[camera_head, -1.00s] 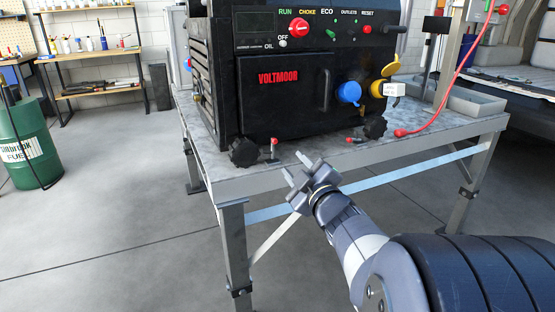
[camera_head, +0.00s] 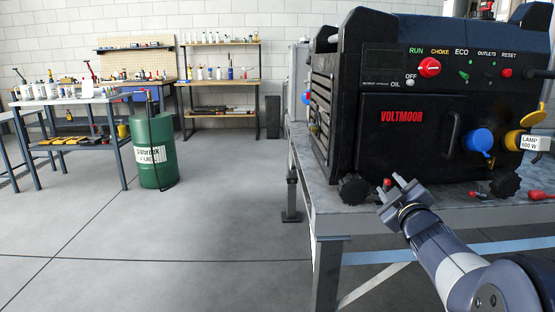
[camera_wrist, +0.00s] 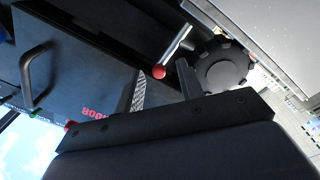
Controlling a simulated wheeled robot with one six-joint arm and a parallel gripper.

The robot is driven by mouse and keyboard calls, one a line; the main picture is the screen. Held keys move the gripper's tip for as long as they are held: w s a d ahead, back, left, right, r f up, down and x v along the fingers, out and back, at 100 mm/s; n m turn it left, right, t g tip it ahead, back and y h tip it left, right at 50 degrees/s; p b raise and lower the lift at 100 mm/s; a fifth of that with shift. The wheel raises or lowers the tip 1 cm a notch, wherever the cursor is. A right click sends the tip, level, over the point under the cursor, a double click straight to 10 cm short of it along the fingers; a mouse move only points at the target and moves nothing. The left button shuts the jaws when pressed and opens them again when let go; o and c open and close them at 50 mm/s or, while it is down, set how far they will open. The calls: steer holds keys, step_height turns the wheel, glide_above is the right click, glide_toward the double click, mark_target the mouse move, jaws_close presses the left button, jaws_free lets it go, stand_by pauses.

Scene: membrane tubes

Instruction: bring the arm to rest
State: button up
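My gripper (camera_head: 393,189) is at the front edge of the metal table, in front of the lower left of the black VOLTMOOR generator (camera_head: 405,150). Its two fingers stand apart with nothing between them. In the wrist view the fingers (camera_wrist: 162,92) also show apart and empty. Beyond them are a red-tipped lever (camera_wrist: 159,71) and a black ribbed wheel (camera_wrist: 222,66) of the generator. I cannot tell whether the fingers touch anything. My arm reaches in from the lower right of the head view.
The metal table (camera_head: 345,222) carries the generator. A green fuel drum (camera_head: 153,152) stands on the floor to the left. A workbench (camera_head: 80,100) with bottles and a shelf (camera_head: 222,110) are further back. The grey floor (camera_head: 190,225) between is clear.

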steer(key=s+p, duration=0.3)
steer(key=s, duration=0.8)
steer(key=shift+m, duration=0.4)
steer(key=w+b, duration=0.1)
steer(key=w, duration=0.4)
steer(key=w+b, duration=0.1)
steer(key=w, duration=0.5)
steer(key=shift+w+d+r, duration=0.1)
steer(key=shift+d+r, duration=0.1)
steer(key=shift+d+f+m+p, duration=0.15)
steer(key=shift+d+m+p, duration=0.2)
steer(key=shift+m+p, duration=0.25)
steer(key=shift+d+f+m+p, duration=0.15)
steer(key=shift+d+m+p, duration=0.2)
steer(key=shift+m, duration=0.45)
steer(key=shift+a, duration=0.1)
